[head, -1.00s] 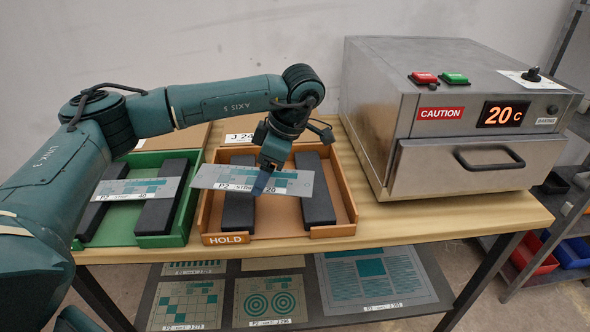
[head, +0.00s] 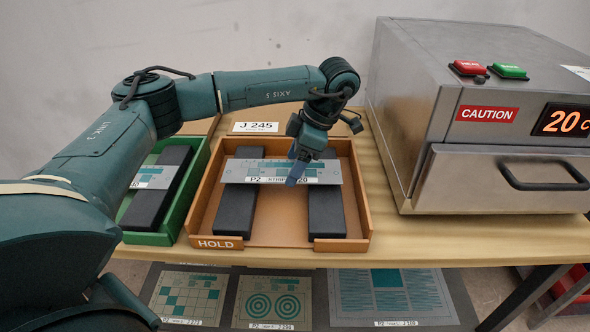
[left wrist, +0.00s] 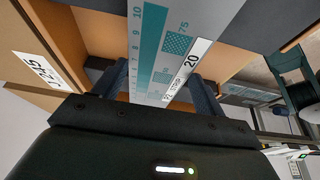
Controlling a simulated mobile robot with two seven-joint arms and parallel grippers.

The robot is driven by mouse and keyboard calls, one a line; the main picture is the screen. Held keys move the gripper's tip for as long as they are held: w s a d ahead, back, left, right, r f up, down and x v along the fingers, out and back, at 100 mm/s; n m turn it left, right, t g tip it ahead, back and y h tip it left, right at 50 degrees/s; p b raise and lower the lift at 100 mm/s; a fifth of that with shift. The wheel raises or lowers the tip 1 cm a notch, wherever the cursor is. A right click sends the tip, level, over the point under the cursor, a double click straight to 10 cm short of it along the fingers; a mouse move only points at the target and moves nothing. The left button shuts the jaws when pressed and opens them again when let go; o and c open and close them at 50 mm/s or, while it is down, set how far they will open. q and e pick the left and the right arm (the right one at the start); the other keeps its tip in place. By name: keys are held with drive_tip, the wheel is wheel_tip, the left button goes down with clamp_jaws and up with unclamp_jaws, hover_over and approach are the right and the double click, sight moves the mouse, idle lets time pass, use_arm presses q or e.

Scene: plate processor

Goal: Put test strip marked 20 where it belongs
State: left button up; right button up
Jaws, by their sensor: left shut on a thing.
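The strip marked 20 (head: 245,171) is a flat grey plate with teal patches and a white label. It lies across or just above the two dark bars of the orange HOLD tray (head: 270,240); I cannot tell whether it touches them. My right gripper is not in view.
A green tray (head: 153,239) with another strip (head: 152,176) stands left of the HOLD tray. A card reading J 245 (head: 255,127) is behind. A steel oven (head: 420,110) with shut drawer (head: 500,185) and 20 C display stands right. Printed plates (head: 266,298) lie on the shelf below.

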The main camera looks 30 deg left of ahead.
use_arm(q)
wheel_tip(320, 180, down, 3)
drive_tip(key=shift+r, duration=0.2)
drive_tip(key=o, duration=0.9)
drive_tip(key=shift+o, duration=0.2)
drive_tip(key=v, duration=1.2)
drive_tip(key=shift+p, duration=0.45)
